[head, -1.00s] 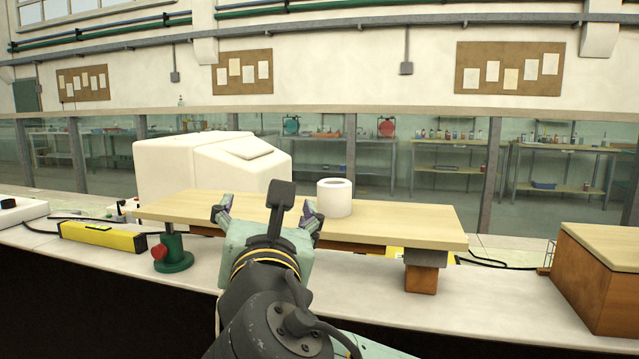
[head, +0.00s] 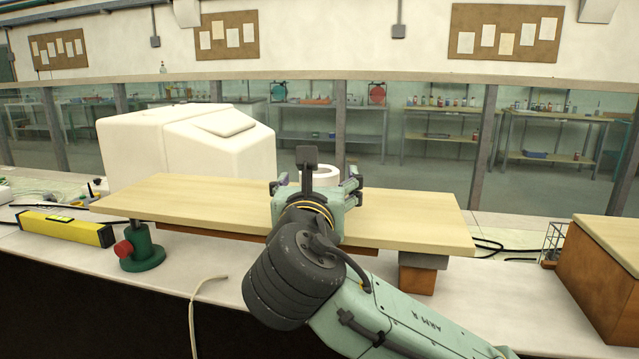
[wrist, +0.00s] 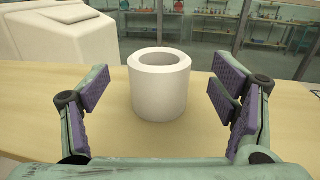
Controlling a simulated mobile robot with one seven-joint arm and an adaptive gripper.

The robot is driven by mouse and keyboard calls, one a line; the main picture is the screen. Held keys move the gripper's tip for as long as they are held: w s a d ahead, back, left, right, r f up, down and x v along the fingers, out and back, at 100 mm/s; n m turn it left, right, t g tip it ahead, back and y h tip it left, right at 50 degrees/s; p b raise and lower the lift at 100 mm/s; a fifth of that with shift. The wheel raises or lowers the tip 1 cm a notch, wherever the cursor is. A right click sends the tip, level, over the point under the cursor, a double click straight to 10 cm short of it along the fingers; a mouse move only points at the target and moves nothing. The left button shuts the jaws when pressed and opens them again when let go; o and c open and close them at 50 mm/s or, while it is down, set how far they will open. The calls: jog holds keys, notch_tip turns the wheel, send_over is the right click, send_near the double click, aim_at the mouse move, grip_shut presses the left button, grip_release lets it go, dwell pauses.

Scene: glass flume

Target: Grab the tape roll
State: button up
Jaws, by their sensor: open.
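The tape roll (wrist: 160,88) is a white, thick-walled ring standing upright on a light wooden board (head: 415,222).
A large white box-shaped object (head: 180,155) stands behind the board at left. A green jack with a red knob (head: 142,250) supports the board's left end. A yellow level (head: 65,228) lies at far left. A wooden block (head: 600,270) stands at right. The board's right half is clear.

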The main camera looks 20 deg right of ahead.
aim_at(321, 167)
jog(key=p+x, duration=0.1)
jog(key=x, duration=0.3)
jog(key=shift+w, duration=0.1)
jog(key=shift+c, duration=0.4)
jog(key=c, duration=1.2)
